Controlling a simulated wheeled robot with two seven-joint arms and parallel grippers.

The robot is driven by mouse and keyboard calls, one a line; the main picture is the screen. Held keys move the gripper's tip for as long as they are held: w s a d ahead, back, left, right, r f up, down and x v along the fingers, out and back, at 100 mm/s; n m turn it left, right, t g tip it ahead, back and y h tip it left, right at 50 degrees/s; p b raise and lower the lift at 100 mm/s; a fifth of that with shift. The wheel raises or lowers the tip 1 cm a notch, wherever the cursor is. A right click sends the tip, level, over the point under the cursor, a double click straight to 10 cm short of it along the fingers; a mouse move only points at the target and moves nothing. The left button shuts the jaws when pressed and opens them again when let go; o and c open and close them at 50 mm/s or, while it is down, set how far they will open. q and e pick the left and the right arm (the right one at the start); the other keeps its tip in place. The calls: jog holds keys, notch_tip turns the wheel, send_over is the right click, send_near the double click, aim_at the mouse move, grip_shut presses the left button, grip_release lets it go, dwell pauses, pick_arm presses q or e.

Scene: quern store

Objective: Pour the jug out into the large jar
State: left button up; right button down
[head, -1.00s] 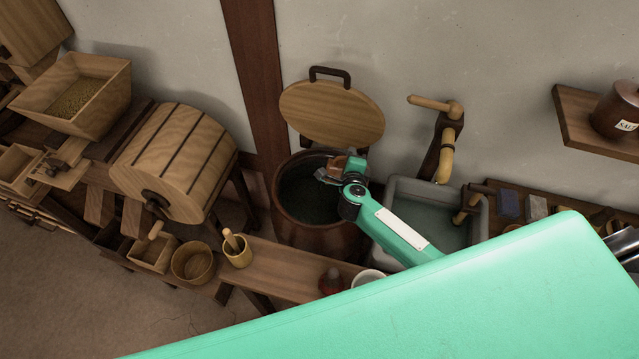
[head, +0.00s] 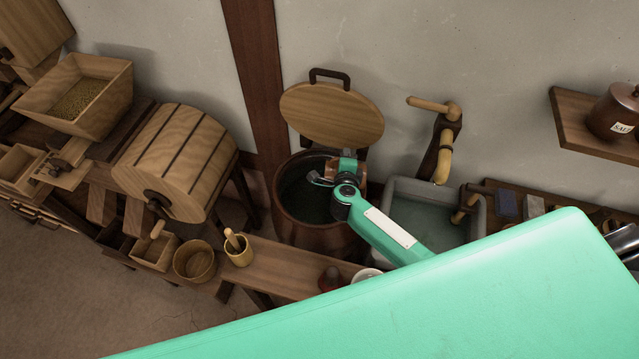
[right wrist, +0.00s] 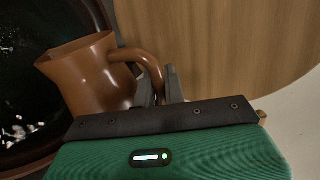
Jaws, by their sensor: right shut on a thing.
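The large jar (head: 310,235) is a wide brown vessel standing open against the wall. Its inside is dark, with bright glints low down in the right wrist view. The jug (right wrist: 88,75) is a brown vessel with a loop handle and a spout that points left, towards the jar's dark opening. My right gripper (right wrist: 160,88) is shut on the jug's handle. In the head view my right gripper (head: 322,180) is over the jar's mouth, and the jug is mostly hidden there. I see no stream from the spout. My left gripper is not in view.
A round wooden lid (head: 330,115) leans on the wall behind the jar. A grey basin (head: 478,222) with a wooden spout above stands to the right. A low bench (head: 285,268) with a small wooden mortar (head: 238,250) is in front. A wooden drum (head: 175,160) stands left.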

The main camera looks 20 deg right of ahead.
aim_at(335, 165)
jog(key=shift+w+a+r+n+h+p, duration=0.2)
jog(key=shift+a+r+n+p, duration=0.15)
jog(key=shift+p, duration=0.2)
jog(key=shift+w+a+r+n+h+p, duration=0.15)
jog(key=shift+a+n+h+p, duration=0.1)
jog(key=shift+a+p, duration=0.2)
jog(key=shift+w+a+r+n+h+p, duration=0.15)
jog(key=shift+w+a+n+h+p, duration=0.15)
jog(key=shift+a+n+p, duration=0.3)
dwell(0.4)
